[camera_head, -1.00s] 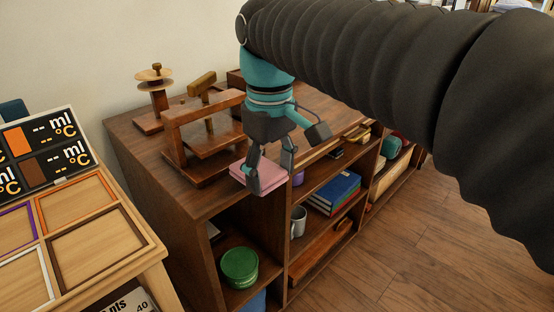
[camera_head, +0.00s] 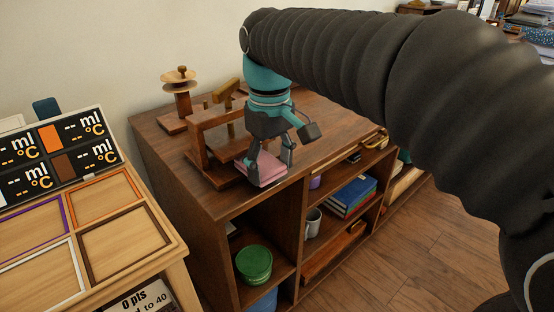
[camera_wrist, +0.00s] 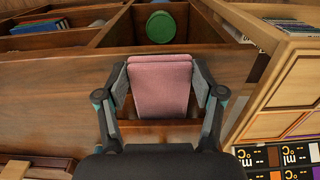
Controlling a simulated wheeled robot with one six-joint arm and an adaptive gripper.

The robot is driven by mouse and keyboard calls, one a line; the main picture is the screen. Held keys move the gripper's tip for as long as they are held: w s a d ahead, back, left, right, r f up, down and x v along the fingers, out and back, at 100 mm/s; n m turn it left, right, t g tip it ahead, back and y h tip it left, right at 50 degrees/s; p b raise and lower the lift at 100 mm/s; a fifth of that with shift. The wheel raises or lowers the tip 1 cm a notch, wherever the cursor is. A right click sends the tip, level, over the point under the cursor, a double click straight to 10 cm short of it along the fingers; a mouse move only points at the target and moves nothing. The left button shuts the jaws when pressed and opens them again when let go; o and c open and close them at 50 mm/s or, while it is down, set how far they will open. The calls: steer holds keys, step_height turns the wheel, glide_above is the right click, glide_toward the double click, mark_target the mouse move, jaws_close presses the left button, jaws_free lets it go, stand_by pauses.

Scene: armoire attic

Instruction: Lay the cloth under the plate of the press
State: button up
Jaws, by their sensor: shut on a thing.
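My gripper (camera_head: 267,165) points down over the near edge of the cabinet top and is shut on a folded pink cloth (camera_head: 264,172). In the wrist view the cloth (camera_wrist: 160,88) lies flat between the two fingers. The wooden press (camera_head: 197,147) stands on the cabinet just left of and behind the cloth, with an upright frame, a crossbar and a slanted handle (camera_head: 224,92). The cloth is at the right front side of the press base. I cannot tell whether they touch. The plate of the press is not clear, and my gripper hides part of that side.
A wooden stand with round discs (camera_head: 180,80) is behind the press on the cabinet top (camera_head: 335,118). Open shelves below hold a green tub (camera_head: 254,264), a mug (camera_head: 312,223) and books (camera_head: 352,195). A table with coloured frames (camera_head: 125,240) stands at the left.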

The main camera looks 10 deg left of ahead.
steer(key=shift+w+a+p, duration=0.85)
steer(key=shift+w+a, duration=0.45)
steer(key=shift+a, duration=0.2)
steer(key=shift+f, duration=0.15)
steer(key=shift+f, duration=0.1)
steer(key=o, duration=1.2)
step_height(320, 180, up, 12)
steer(key=s+d+f+m+t, duration=0.1)
steer(key=d+f+m, duration=0.1)
steer(key=d, duration=0.7)
steer(key=s+d+f+m+t, duration=0.4)
steer(key=s+d+f+m, duration=0.3)
steer(key=s+d+f, duration=0.7)
steer(key=d+f, duration=0.2)
steer(key=d, duration=0.2)
steer(key=shift+f+m+t, duration=0.3)
steer(key=shift+f+m, duration=0.1)
